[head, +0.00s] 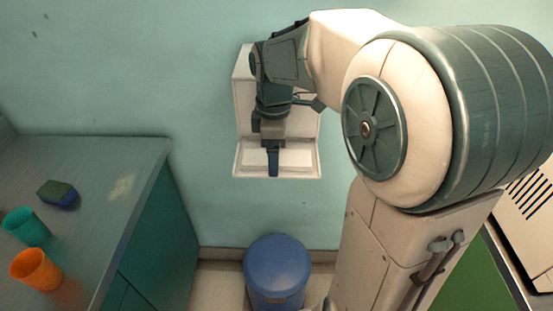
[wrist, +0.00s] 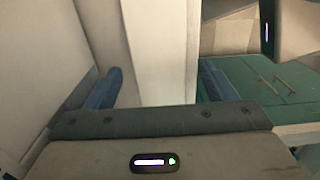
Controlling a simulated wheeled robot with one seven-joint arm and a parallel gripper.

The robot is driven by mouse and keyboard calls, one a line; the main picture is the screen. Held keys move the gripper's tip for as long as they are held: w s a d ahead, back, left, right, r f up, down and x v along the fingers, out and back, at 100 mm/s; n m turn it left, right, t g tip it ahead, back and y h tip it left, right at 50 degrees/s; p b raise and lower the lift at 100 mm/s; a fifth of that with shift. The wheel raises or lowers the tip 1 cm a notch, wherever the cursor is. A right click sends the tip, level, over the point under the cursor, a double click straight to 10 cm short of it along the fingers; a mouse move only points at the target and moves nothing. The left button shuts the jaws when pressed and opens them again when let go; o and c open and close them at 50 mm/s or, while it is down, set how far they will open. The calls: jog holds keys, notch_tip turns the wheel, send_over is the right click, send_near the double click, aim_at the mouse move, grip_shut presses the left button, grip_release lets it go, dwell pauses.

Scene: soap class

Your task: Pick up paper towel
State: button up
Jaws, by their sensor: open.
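A white wall-mounted holder (head: 243,100) hangs on the teal wall, with a shallow tray at its bottom. A flat white piece, which looks like the paper towel (head: 297,158), lies in that tray. My gripper (head: 273,168) points down over the tray, its blue fingers in front of the white piece. In the wrist view the two blue fingers of my gripper (wrist: 158,86) are apart, with a pale upright strip (wrist: 160,50) between them. I cannot tell whether this strip is the paper towel or part of the holder, or whether the fingers touch it.
A blue bin (head: 277,268) stands on the floor below the holder. On the counter (head: 115,160) at left are a blue-green sponge (head: 57,193), a green cup (head: 26,227) and an orange cup (head: 36,270). The wall beside the holder is clear.

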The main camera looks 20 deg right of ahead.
jog(key=shift+f, duration=0.2)
jog(key=c, duration=1.1)
jog(key=shift+o, duration=0.2)
jog(key=shift+r, duration=0.1)
